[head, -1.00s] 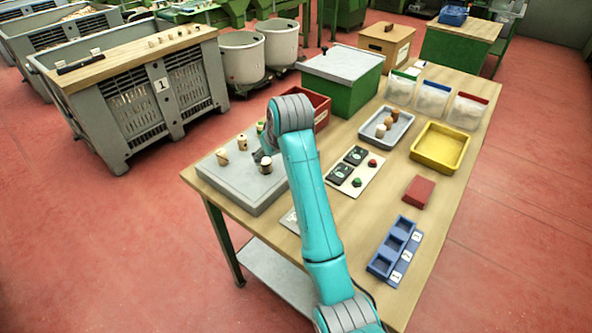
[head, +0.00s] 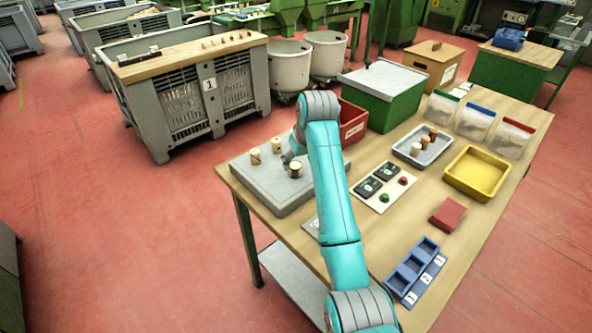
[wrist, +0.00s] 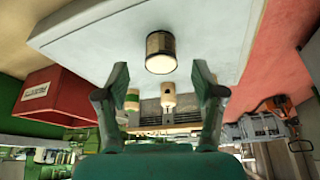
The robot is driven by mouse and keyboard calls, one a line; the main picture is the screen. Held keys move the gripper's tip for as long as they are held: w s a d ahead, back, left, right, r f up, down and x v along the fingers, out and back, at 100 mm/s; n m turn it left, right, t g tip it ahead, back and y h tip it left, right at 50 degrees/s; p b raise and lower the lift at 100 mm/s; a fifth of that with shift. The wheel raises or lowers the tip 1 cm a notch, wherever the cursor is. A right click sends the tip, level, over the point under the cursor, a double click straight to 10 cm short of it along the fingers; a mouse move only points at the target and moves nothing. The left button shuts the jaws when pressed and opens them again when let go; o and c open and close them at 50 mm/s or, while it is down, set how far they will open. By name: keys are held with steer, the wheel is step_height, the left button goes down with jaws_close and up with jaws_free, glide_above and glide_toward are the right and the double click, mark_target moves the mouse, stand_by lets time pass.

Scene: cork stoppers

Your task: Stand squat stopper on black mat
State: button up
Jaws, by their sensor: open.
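A squat, wide stopper (head: 295,169) with a darker side stands on the grey slab at the table's left end. In the wrist view the same stopper (wrist: 160,52) shows beyond and between my fingertips, apart from them. My gripper (wrist: 160,74) is open and empty; in the head view it is small and partly hidden by my arm, just behind the stopper. Two paler stoppers (head: 255,156) (head: 276,145) stand on the slab's far side.
The grey slab (head: 262,190) has bare room at its front. A red bin (head: 353,122) and green box (head: 385,95) stand behind my arm. A grey tray (head: 410,151) holds several stoppers. A yellow tray (head: 480,172), red block (head: 447,214) and blue holder (head: 408,275) lie to the right.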

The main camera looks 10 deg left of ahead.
mark_target(296, 165)
steer(key=shift+x, duration=2.3)
steer(key=shift+w+a+r, duration=0.1)
steer(key=shift+w+a, duration=0.05)
steer(key=shift+a, duration=0.05)
steer(key=c, duration=0.9)
steer(key=shift+r, duration=0.1)
